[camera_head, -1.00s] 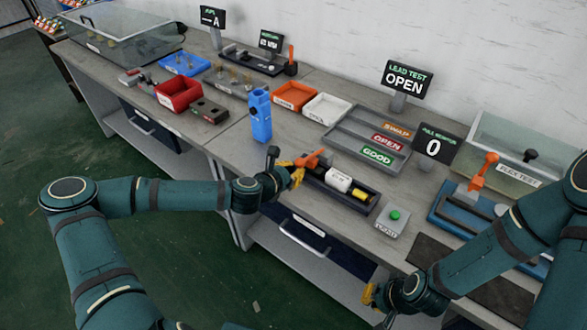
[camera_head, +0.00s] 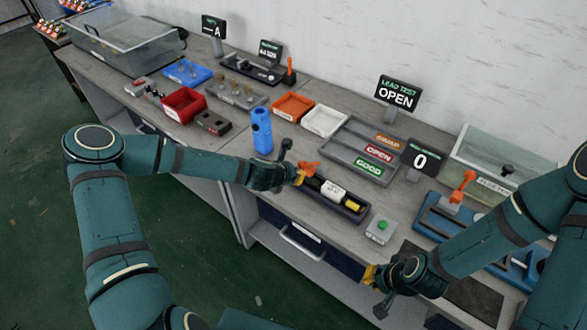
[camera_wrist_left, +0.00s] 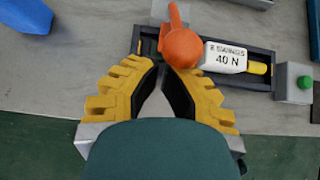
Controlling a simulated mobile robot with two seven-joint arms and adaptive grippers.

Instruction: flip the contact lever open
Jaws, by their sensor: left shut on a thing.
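The orange contact lever (camera_head: 309,167) stands at the left end of a dark, tray-like fixture (camera_head: 362,216) at the bench's front edge. In the left wrist view the lever's round orange part (camera_wrist_left: 182,47) is just beyond my fingertips, with a thin arm pointing up and away. My left gripper (camera_head: 299,177) is at the lever, its yellow fingers drawn together (camera_wrist_left: 162,74) and shut on it; the exact contact is hard to see. A white block marked 40 N (camera_wrist_left: 225,57) and a yellow piece (camera_wrist_left: 258,67) lie in the fixture. My right gripper (camera_head: 370,275) is low at the bench front, its fingers unclear.
A blue upright holder (camera_head: 262,131) stands left of the fixture. A green-button box (camera_head: 382,227) is on its right. Behind are a grey sorting tray (camera_head: 340,143), a LEAD TEST display reading OPEN (camera_head: 397,94) and a monitor reading 0 (camera_head: 420,160). A flex tester (camera_head: 450,205) stands right.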

